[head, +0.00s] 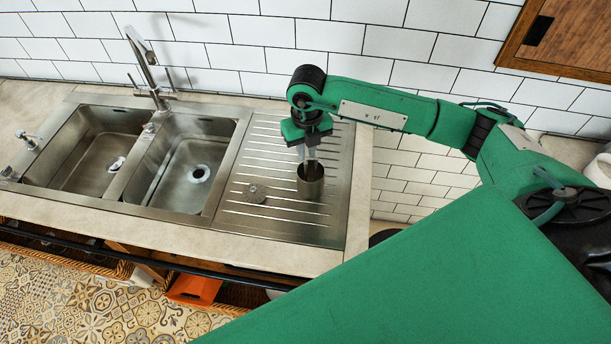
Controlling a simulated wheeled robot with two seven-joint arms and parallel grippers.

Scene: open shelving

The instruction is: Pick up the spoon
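My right gripper (307,160) points down just above a metal cup (311,190) on the ribbed drainboard. Its pale fingertips are at the cup's mouth. They are too small and too close together to tell whether they are open or shut. Something dark shows at the cup's mouth below the fingers, but I cannot make out a spoon for certain. The inside of the cup is mostly hidden. My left gripper is not in view.
A double steel sink with a tall faucet (148,70) is further left. A tiled wall stands behind, and a wooden cabinet (570,42) hangs at the upper right.

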